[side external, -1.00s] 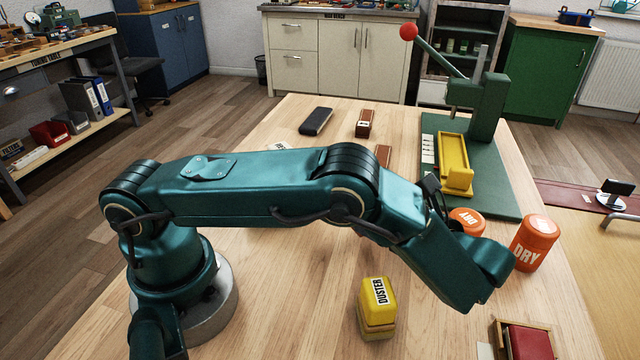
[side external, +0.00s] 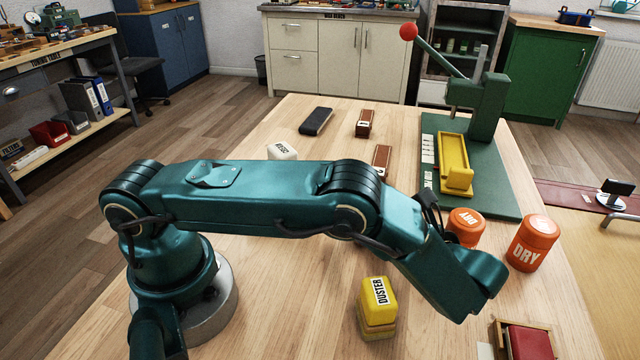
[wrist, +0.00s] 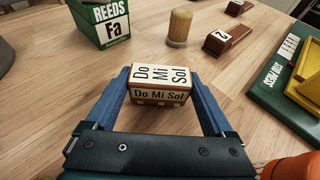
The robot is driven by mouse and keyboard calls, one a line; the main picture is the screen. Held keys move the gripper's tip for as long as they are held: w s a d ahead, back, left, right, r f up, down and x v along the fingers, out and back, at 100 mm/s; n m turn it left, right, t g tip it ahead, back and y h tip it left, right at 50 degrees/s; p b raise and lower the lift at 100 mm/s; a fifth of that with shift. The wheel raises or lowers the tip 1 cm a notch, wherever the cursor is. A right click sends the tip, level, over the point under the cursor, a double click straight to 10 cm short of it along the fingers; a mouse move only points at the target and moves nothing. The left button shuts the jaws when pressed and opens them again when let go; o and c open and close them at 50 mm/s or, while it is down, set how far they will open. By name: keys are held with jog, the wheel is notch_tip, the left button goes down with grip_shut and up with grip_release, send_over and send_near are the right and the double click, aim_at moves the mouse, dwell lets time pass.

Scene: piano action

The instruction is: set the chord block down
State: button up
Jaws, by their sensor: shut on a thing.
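The chord block (wrist: 160,84) is a small box with white faces lettered "Do Mi Sol" and a brown lower edge. It shows in the wrist view, upright between the two blue fingers of my gripper (wrist: 161,77). The fingers are shut on its left and right sides. The block is at or close above the wooden table, and I cannot tell whether it touches. In the side external view my arm hides the block and the fingers.
A green "REEDS Fa" box (wrist: 110,22), a wooden peg (wrist: 179,27) and a brown block (wrist: 229,37) stand beyond the block. The green press base (side external: 485,200) with a yellow tray (side external: 456,178), orange "DRY" tubs (side external: 534,243) and a yellow duster (side external: 377,305) stand around. Bare table surrounds the block.

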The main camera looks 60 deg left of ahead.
jog(key=shift+f, duration=0.45)
jog(key=o, duration=1.1)
jog(key=shift+v, duration=2.55)
